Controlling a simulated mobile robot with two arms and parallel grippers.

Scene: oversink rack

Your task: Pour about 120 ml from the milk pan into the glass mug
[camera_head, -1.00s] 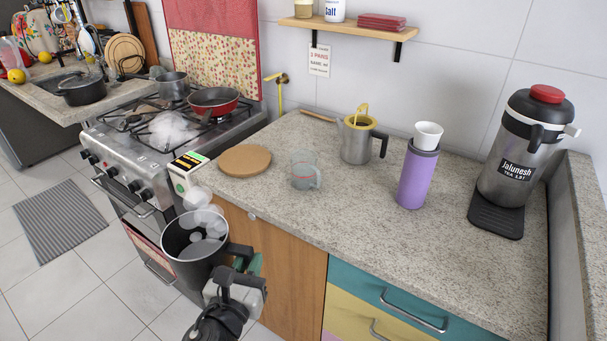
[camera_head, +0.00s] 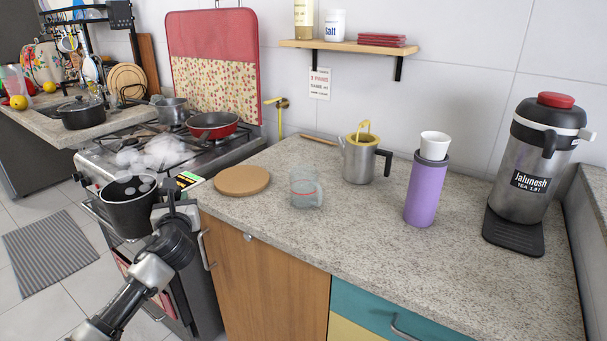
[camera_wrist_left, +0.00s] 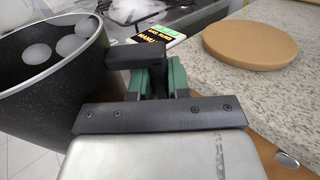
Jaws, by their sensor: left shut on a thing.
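The milk pan (camera_head: 130,216) is dark with a pale rim and stands upright in the air in front of the stove, with white steam-like blobs at its mouth. My left gripper (camera_head: 178,212) is shut on its handle, at the pan's right side. In the left wrist view the pan (camera_wrist_left: 50,110) fills the left, and the gripper's green pads (camera_wrist_left: 160,78) close around the dark handle (camera_wrist_left: 135,56). The liquid in the pan is hard to see. The clear glass mug (camera_head: 306,190) stands upright on the counter, to the right of the pan and apart from it. My right gripper is not in view.
A round cork mat (camera_head: 242,181) lies between pan and mug. A steel pot with yellow lid (camera_head: 360,160), a purple flask (camera_head: 426,190) and a large dispenser (camera_head: 528,170) stand farther right. The stove (camera_head: 180,152) holds a red pan (camera_head: 213,124). The counter's front is clear.

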